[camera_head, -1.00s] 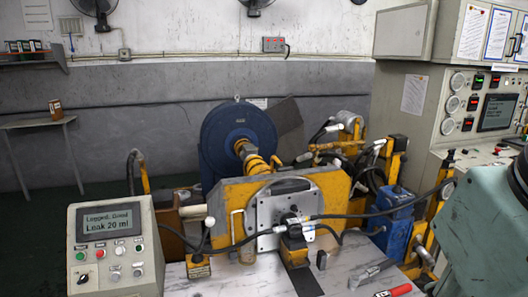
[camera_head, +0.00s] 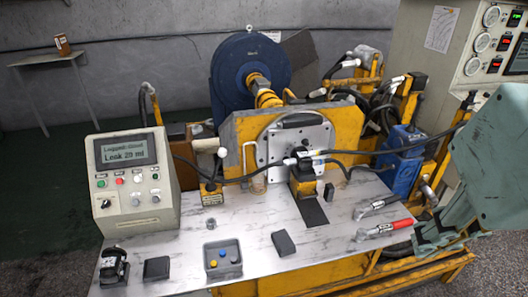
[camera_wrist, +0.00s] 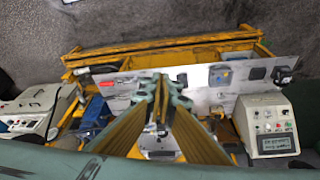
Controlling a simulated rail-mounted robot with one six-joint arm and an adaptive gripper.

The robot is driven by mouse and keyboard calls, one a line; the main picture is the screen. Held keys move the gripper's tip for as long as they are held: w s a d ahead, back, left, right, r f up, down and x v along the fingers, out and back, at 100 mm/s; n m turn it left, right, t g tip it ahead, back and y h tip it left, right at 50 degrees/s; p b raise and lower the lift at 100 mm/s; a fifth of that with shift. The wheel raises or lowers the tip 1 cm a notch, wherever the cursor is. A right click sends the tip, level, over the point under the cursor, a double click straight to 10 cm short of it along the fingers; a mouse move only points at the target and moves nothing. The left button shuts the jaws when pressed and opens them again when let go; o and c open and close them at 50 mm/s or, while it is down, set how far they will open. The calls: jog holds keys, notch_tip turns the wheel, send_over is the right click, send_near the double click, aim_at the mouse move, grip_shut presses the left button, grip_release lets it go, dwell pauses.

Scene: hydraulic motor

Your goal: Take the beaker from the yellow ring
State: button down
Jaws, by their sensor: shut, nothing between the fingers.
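A small pale, see-through cup that looks like the beaker (camera_head: 258,184) stands at the left front of the yellow motor stand, under a thin pale handle. It is small, and I cannot clearly make out a yellow ring around it. In the wrist view my gripper (camera_wrist: 160,92) is shut and empty, its fingers meeting above the bench area. I cannot pick out the beaker in the wrist view; the fingers cover part of the stand. In the head view my teal arm fills the right edge, apart from the cup.
A control box (camera_head: 128,180) with a leak readout stands on the bench's left. A black hose crosses the motor's front. A blue block (camera_head: 403,160) stands right.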

jog(key=c, duration=3.5)
grip_release()
jog(key=o, duration=1.3)
jog(key=shift+w, duration=0.15)
